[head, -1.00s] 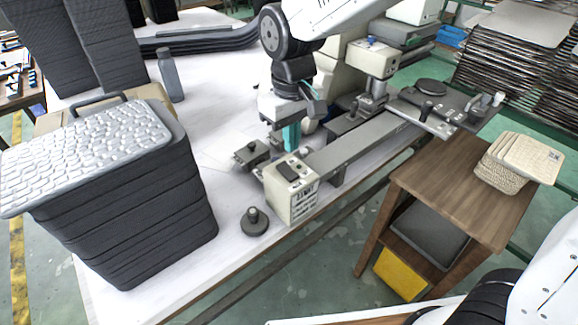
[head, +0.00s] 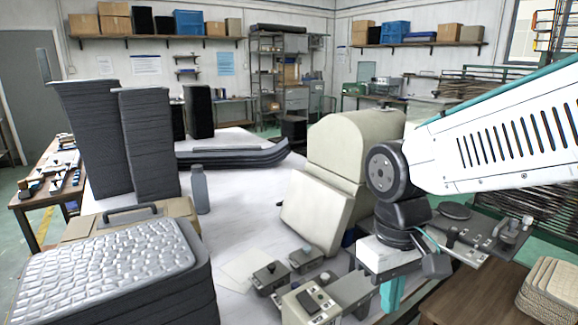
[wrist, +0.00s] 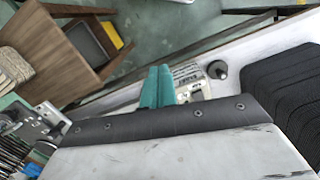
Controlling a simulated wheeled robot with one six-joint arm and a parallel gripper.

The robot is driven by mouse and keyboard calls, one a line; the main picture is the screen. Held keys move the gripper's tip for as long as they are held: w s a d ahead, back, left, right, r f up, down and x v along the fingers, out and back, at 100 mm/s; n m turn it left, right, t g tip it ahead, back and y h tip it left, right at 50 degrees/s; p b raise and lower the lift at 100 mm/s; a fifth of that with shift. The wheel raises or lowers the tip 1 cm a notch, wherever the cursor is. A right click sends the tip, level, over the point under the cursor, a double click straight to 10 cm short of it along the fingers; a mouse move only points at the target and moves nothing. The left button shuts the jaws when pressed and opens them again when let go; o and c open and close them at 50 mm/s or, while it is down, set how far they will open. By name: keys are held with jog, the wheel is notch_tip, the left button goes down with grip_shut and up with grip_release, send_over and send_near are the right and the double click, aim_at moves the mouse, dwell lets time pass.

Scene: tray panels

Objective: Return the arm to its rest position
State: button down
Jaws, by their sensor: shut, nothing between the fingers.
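My gripper (head: 391,294) hangs at the end of my white arm on the right of the head view, its teal fingers pointing down. It is over the right side of the white table (head: 236,222), close to a beige control box (head: 322,303). In the wrist view the teal fingers (wrist: 157,86) are pressed together with nothing between them. The fingertips' exact height above the bench equipment is hard to tell.
A stack of black trays with a silver pebbled top (head: 105,268) stands at the front left. Tall dark panel stacks (head: 95,140), a grey bottle (head: 200,190) and a cream machine (head: 350,150) stand farther back. A wooden side table (head: 475,297) is at the right.

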jog(key=s+d+r+m+t, duration=0.2)
jog(key=s+d+r+m, duration=0.2)
jog(key=s+d, duration=0.5)
jog(key=shift+s+d+t, duration=0.3)
jog(key=shift+s+d, duration=0.1)
jog(key=shift+d, duration=0.4)
dwell(0.9)
